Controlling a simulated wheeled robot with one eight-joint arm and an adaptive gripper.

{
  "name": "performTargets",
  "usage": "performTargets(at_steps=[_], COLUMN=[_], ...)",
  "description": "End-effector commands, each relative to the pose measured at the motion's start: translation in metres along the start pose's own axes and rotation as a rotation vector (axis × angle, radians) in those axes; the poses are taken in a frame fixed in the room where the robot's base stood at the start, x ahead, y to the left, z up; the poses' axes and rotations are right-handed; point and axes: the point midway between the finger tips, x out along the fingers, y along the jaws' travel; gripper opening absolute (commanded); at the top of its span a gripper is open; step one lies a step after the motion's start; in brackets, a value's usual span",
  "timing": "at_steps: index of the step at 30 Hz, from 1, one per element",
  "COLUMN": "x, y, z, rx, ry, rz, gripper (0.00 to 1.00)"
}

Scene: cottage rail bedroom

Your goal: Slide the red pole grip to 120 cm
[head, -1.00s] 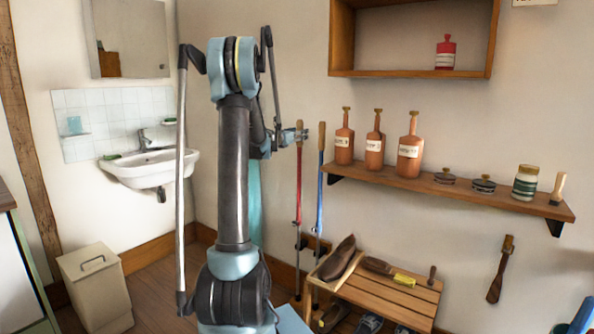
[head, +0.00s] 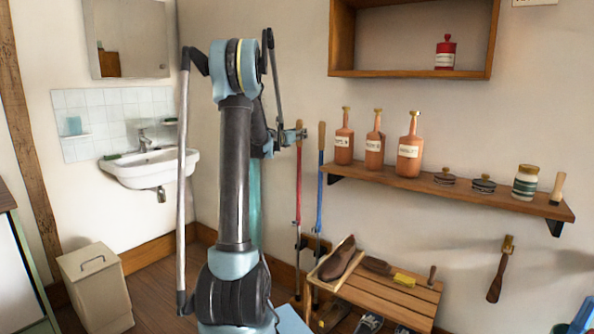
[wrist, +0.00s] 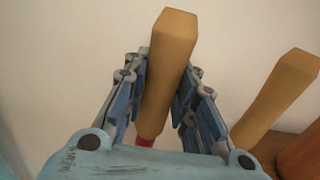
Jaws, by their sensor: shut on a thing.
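The red pole (head: 298,193) stands upright against the wall, with a tan wooden grip (head: 299,129) at its top. My gripper (head: 297,136) is at this grip. In the wrist view my gripper (wrist: 164,95) has its blue finger pads on both sides of the tan grip (wrist: 168,60), and a bit of red shows below it. The blue pole (head: 320,190) stands just to the right, and its own tan grip (wrist: 275,98) shows at the right of the wrist view. No scale marks can be read on the red pole.
A wall shelf (head: 450,193) with bottles and jars begins right of the poles. A slatted bench (head: 385,293) with shoes stands below it. A sink (head: 152,167) and a bin (head: 95,288) are on the left. Bare wall lies behind the poles.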

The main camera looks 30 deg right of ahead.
Motion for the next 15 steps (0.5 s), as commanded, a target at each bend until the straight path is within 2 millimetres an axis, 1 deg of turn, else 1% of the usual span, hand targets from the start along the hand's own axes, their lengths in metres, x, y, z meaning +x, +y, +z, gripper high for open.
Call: performTargets(at_steps=[15], x=[0.000], y=[0.003], z=[0.019], rx=[0.000], ry=[0.000], rz=[0.005], gripper=[0.07])
